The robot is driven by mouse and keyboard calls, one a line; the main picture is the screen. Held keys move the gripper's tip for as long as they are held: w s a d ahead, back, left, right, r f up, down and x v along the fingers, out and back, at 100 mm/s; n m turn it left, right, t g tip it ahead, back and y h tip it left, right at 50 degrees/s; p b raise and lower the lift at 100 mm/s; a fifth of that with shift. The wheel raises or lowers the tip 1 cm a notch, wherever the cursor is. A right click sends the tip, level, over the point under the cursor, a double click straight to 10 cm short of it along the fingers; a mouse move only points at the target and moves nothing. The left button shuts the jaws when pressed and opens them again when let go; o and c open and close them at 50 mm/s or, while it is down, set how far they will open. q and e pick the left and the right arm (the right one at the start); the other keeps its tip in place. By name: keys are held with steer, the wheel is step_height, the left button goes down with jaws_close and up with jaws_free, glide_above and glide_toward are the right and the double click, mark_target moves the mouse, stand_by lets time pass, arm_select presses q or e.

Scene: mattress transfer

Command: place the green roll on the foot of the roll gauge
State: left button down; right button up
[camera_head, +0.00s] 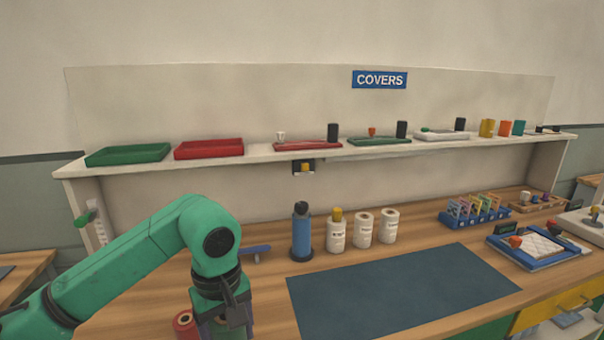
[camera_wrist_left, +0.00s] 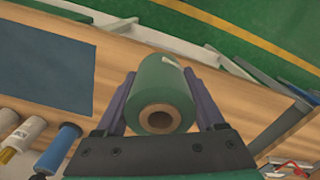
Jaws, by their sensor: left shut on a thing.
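My left gripper (camera_head: 222,326) is low over the near left part of the bench in the head view. Its purple fingers (camera_wrist_left: 160,100) are shut on the green roll (camera_wrist_left: 167,84), which shows its brown core ring toward the wrist camera. In the head view the roll is mostly hidden by the gripper. A white upright scale with a green piece (camera_head: 91,217) stands at the left end of the shelf; it may be the roll gauge, and its foot is hidden behind my arm. My right gripper is out of view.
A red roll (camera_head: 185,323) stands close left of the gripper. A small blue piece (camera_head: 257,249) lies right of my wrist. The mat is clear.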

arm_select(q)
steer(key=s+a+f+m, duration=0.2)
steer(key=f+m, duration=0.1)
steer(key=f, duration=0.5)
steer(key=s+a+f+m, duration=0.2)
steer(key=f+m, duration=0.2)
steer(key=f, duration=0.4)
steer(key=shift+a+f+m, duration=0.3)
steer(key=shift+a+f, duration=0.05)
steer(key=shift+a, duration=0.05)
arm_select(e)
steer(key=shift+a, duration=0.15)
arm_select(q)
steer(key=shift+s, duration=0.1)
steer(key=shift+r, duration=0.1)
